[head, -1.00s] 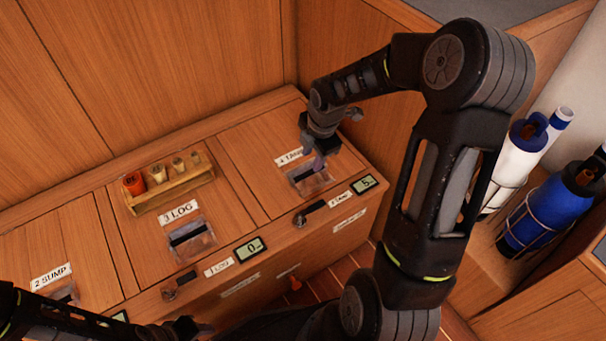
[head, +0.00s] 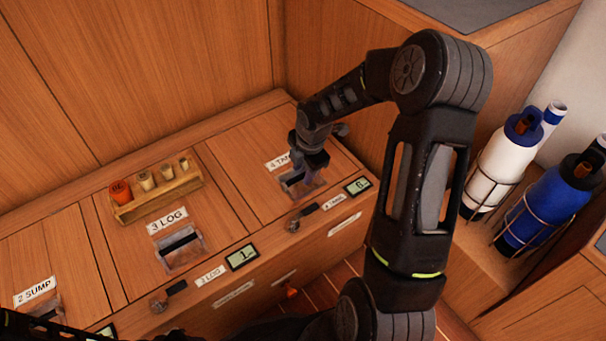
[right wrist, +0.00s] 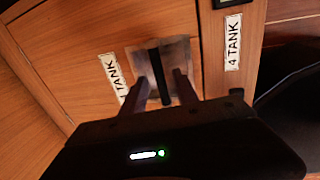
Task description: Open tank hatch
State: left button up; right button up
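The tank hatch (head: 250,150) is a wooden lid labelled "4 TANK", lying flat and closed in the bench top at the back right. It also shows in the right wrist view (right wrist: 85,55). Near its front edge is a recessed clear pull with a dark bar (right wrist: 158,68). My right gripper (head: 300,183) points down at this recess and partly hides it in the head view. In the right wrist view its two fingers (right wrist: 160,84) are apart, one on each side of the bar. Whether they touch it I cannot tell. My left gripper is out of view.
The "3 LOG" lid (head: 150,200) lies to the left, with a wooden rack (head: 160,198) of corked vials on it. A latch (head: 304,216) and a small display (head: 357,186) sit on the front strip. Caged bottles (head: 545,208) stand at the right.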

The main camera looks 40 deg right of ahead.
jog(key=shift+w+f, duration=0.1)
jog(key=shift+f, duration=0.3)
jog(key=shift+c, duration=0.5)
grip_shut()
dwell(0.7)
